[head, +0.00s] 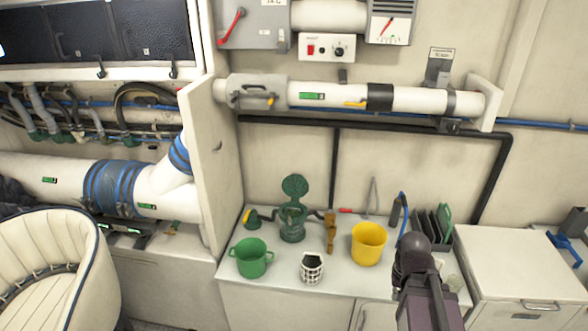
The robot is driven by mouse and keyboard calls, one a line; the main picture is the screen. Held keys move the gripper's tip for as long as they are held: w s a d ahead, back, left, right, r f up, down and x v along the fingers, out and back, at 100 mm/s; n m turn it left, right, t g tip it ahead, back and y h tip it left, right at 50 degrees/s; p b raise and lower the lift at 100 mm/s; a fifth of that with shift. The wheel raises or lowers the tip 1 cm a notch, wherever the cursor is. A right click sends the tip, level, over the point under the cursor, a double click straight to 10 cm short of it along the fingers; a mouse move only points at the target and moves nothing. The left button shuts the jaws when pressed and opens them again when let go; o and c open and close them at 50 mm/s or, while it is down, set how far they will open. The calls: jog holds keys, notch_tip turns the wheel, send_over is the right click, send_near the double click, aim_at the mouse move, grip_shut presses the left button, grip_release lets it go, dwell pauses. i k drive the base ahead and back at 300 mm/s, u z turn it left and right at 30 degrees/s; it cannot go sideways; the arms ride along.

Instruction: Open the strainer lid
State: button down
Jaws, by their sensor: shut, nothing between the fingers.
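The green strainer lid (294,186) stands raised, nearly upright, at the back of the green strainer body (292,224) on the counter. The top of the body looks uncovered. Its inside is too small to make out. My gripper (411,245) is the dark end of my arm at the lower right, shut and empty. It is well to the right of the strainer and apart from it. Its fingertips are hard to make out at this angle.
A large white pipe (420,99) runs above.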

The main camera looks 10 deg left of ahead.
aim_at(295, 185)
jog(key=u, duration=0.15)
jog(key=i, duration=1.35)
jog(key=z, duration=0.65)
